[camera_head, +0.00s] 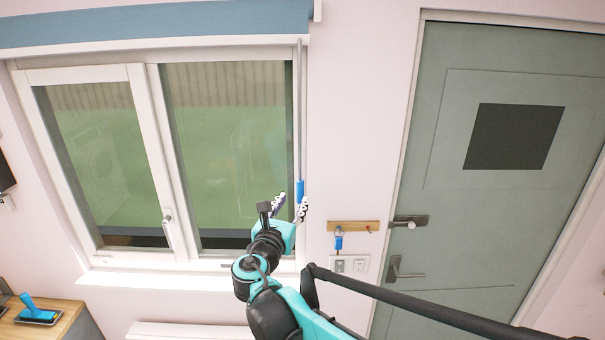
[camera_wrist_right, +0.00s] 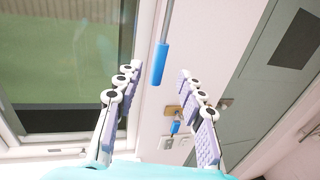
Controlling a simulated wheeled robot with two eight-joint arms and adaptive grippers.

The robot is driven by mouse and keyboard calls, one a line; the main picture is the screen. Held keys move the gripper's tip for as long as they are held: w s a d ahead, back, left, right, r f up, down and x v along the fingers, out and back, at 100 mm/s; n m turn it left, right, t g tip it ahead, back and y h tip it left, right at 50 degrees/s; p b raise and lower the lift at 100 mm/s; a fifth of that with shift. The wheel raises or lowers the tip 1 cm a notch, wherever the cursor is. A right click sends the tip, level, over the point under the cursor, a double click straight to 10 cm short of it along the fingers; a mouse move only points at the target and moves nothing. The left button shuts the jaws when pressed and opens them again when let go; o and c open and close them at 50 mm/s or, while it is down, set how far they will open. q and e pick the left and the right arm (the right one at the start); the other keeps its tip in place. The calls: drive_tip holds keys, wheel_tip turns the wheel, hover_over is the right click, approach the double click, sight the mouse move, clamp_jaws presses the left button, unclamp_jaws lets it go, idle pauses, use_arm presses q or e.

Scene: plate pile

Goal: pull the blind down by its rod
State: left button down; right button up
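The blue blind (camera_head: 160,24) is rolled up across the top of the window. Its thin grey rod (camera_head: 299,110) hangs down at the window's right edge and ends in a blue handle (camera_head: 300,191). My right gripper (camera_head: 291,203) is raised at the handle's height. In the right wrist view my right gripper (camera_wrist_right: 157,92) is open, with the blue handle (camera_wrist_right: 159,64) showing between its two fingers, towards their tips. Neither finger appears to touch the handle. My left gripper is not in view.
A wooden hook rail (camera_head: 353,226) with a blue-tagged item (camera_head: 338,240) hangs right of the handle, above a switch plate (camera_head: 349,264). A grey-green door (camera_head: 440,240) with handles stands at the right. The window sill (camera_head: 180,281) runs below the window.

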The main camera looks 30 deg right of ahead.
sight(299, 189)
drive_tip(key=p+x, duration=0.1)
drive_tip(key=x, duration=0.7)
drive_tip(key=shift+w+r, duration=0.1)
drive_tip(key=shift+w, duration=0.1)
clamp_jaws()
